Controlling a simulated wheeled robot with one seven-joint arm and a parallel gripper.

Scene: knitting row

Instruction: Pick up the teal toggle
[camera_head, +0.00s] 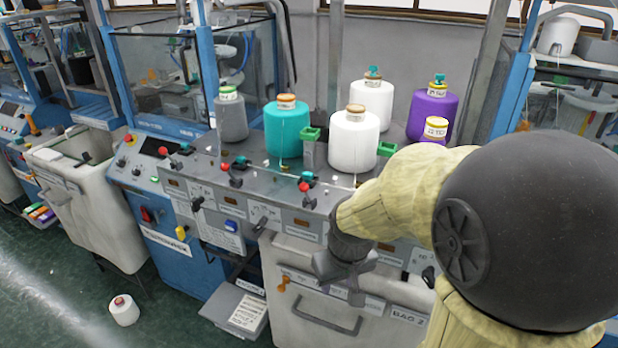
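A small teal piece (307,176) sits on the front edge of the grey machine rail, just above a red ball knob. It may be the teal toggle, but it is too small to tell its shape. Other small teal pieces show on top of a white cone (373,72) and a purple cone (440,78). My gripper (343,285) hangs dark grey in front of the rail's panel, above the pale bin. It is below and to the right of the teal piece on the rail and apart from it. Its fingers are seen at an angle, and their gap is unclear.
A teal yarn cone (287,130), another white cone (353,142) and a grey cone (231,118) stand on the rail. Black levers and red knobs (225,167) line its front. A pale bin (300,325) stands below. A white spool (124,310) lies on the green floor.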

